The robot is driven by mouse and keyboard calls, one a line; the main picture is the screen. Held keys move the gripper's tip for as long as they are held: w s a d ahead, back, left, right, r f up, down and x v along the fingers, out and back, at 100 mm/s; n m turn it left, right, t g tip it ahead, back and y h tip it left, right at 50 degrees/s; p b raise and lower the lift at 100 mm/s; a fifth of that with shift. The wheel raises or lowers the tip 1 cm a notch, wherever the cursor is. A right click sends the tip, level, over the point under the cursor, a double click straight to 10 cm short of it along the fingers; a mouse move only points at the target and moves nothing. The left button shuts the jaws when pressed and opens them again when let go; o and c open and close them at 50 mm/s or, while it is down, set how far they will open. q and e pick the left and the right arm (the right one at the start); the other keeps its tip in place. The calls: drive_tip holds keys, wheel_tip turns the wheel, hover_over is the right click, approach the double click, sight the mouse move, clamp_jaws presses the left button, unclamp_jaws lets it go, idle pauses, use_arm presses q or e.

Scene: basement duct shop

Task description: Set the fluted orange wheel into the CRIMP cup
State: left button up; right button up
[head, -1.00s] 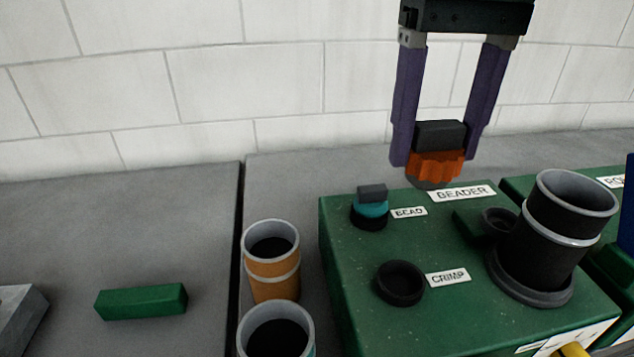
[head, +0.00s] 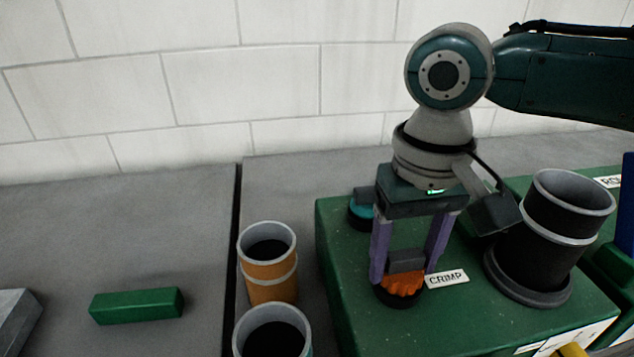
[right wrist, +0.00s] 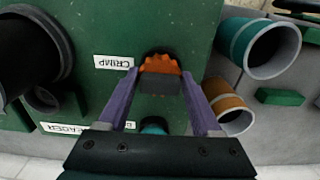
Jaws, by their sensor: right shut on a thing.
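The fluted orange wheel (head: 402,284) with its dark grey block on top is between the fingers of my right gripper (head: 404,272), which is shut on it. The wheel is at the mouth of the black CRIMP cup (head: 398,299), left of the CRIMP label (head: 447,279). Its lower part is hidden by the cup rim, and I cannot tell how deep it sits. In the right wrist view the wheel (right wrist: 160,65) shows over the dark cup between the purple fingers. My left gripper is not in view.
The BEAD cup with a teal wheel (head: 360,214) is just behind my gripper. A large black pipe (head: 552,235) stands to the right on the green machine (head: 345,270). An orange pipe (head: 268,280) stands left of the machine. A green bar (head: 137,306) lies on the grey bench.

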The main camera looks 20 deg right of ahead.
sight(405, 254)
drive_tip(key=shift+f, duration=0.2)
drive_tip(key=o, duration=1.5)
drive_tip(key=shift+c, duration=0.2)
drive_tip(key=shift+r, duration=0.1)
wheel_tip(405, 254, up, 12)
drive_tip(key=s+a+f+n+t+y, duration=0.25)
drive_tip(key=s+a+f+n, duration=0.25)
drive_tip(key=s+a+f, duration=0.4)
drive_tip(key=s+d+f+t+h, duration=0.1)
drive_tip(key=s+d+h, duration=0.1)
drive_tip(key=s+d, duration=0.4)
drive_tip(key=shift+s+f+p, duration=0.15)
drive_tip(key=shift+s+p, duration=0.15)
drive_tip(key=shift+s, duration=0.2)
